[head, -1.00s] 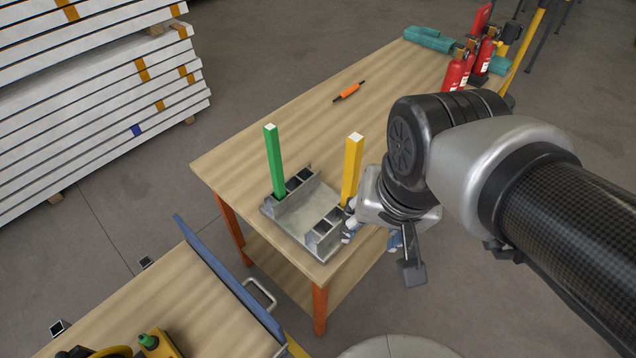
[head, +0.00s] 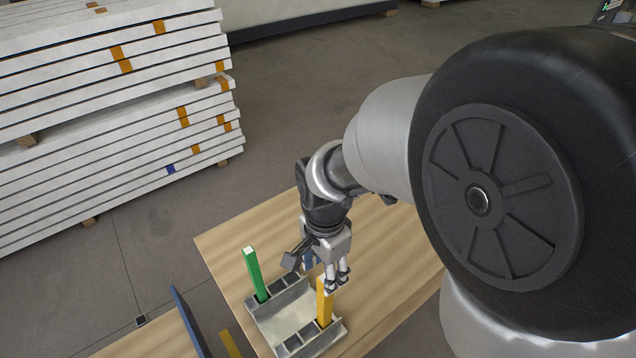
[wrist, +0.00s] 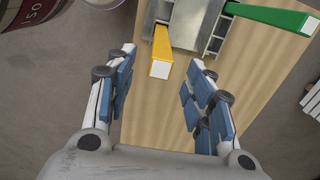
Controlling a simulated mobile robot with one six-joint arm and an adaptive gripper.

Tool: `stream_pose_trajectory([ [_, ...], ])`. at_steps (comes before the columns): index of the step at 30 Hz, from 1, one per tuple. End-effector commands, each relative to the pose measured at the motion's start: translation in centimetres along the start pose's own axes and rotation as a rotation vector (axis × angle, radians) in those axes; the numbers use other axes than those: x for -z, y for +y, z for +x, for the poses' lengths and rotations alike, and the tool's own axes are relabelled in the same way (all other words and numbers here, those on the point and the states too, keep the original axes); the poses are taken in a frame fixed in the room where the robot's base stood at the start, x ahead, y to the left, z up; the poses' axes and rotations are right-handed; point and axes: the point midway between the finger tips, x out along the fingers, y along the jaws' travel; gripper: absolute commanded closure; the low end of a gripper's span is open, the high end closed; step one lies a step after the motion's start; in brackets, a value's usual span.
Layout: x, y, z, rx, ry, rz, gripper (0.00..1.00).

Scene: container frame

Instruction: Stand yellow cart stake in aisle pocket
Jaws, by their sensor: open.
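The yellow stake (head: 324,304) stands upright in a grey metal rack (head: 284,316) on the wooden table. My gripper (head: 338,284) is beside its upper end, with its fingers pointing down. In the wrist view the open fingers lie on either side of the stake's pale end (wrist: 160,69), which appears between them; nothing is gripped. I cannot tell whether a finger touches it. A green stake (head: 255,273) stands at the rack's far left corner. A small dark square socket (head: 141,320) shows by the cart's edge at lower left.
The cart's wooden deck (head: 150,340) and blue rail (head: 186,318) are cut off at the bottom left. White stacked boards (head: 110,120) stand at the left. The table (head: 226,243) has bare room behind the rack. My arm hides the right side.

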Motion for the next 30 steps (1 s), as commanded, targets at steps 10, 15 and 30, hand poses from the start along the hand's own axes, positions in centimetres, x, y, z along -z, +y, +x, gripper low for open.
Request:
stream_pose_trajectory([
  [10,0.0,0.1,5.5,-0.001,0.0,-0.001,0.52],
  [15,0.2,0.0,6.7,-0.001,0.0,0.0,0.52],
  [30,0.7,-0.2,10.9,0.001,0.0,-0.002,0.52],
])
